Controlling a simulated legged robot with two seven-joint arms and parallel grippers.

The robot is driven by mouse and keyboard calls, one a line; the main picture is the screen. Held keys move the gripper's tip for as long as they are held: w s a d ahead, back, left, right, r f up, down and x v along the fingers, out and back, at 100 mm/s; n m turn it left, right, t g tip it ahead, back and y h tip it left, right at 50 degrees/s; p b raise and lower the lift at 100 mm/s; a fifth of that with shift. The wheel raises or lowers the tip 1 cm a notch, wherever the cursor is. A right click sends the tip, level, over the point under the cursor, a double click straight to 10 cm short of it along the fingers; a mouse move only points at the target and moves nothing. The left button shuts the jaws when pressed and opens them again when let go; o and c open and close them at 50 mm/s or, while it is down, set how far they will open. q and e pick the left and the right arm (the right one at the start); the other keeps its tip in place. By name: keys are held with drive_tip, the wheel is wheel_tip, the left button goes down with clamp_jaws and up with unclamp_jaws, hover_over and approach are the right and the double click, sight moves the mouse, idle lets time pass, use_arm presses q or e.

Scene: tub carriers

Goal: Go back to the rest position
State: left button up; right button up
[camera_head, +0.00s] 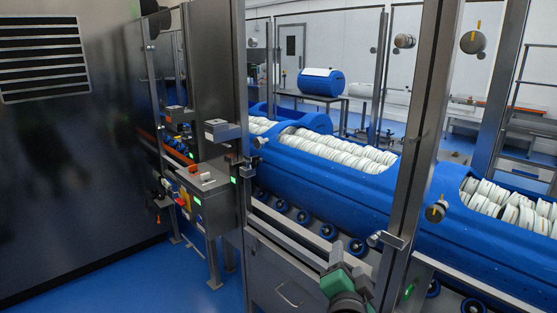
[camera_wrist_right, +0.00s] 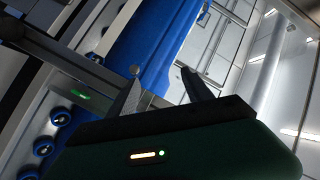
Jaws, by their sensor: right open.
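My right gripper (camera_head: 347,264) shows at the bottom of the head view, right of centre, with a green body. It is in front of the steel machine frame, below the blue carriers. In the right wrist view its two dark fingers (camera_wrist_right: 160,74) stand apart with nothing between them. A long blue carrier (camera_head: 330,175) filled with rows of white round pieces lies on the conveyor behind the frame; its blue side also shows in the wrist view (camera_wrist_right: 150,45). A second blue carrier (camera_head: 470,245) with white pieces is at the right. My left gripper is not in view.
Steel uprights (camera_head: 408,150) and a lower rail (camera_head: 285,243) stand near my right gripper. Blue rollers (camera_head: 303,217) run under the carriers. A control box (camera_head: 200,180) with buttons is at left centre. Blue floor (camera_head: 130,285) is clear at lower left.

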drive_tip(key=s+a+f+n+g+y, duration=0.1)
drive_tip(key=s+f+n+g+y, duration=0.1)
drive_tip(key=f+n, duration=0.35)
drive_tip(key=s+a+f+n+g+y, duration=0.1)
drive_tip(key=s+f+n+g+y, duration=0.15)
drive_tip(key=f, duration=0.65)
drive_tip(key=s+d+f+n+g, duration=0.2)
drive_tip(key=s+f+g, duration=0.2)
drive_tip(key=s+f, duration=0.25)
drive_tip(key=s+d+f+n+g, duration=0.25)
drive_tip(key=s+f+g, duration=0.2)
drive_tip(key=s, duration=0.35)
drive_tip(key=w+p+v, duration=0.1)
drive_tip(key=p+v, duration=1.2)
drive_tip(key=p, duration=0.2)
drive_tip(key=shift+r, duration=0.25)
drive_tip(key=shift+n, duration=0.25)
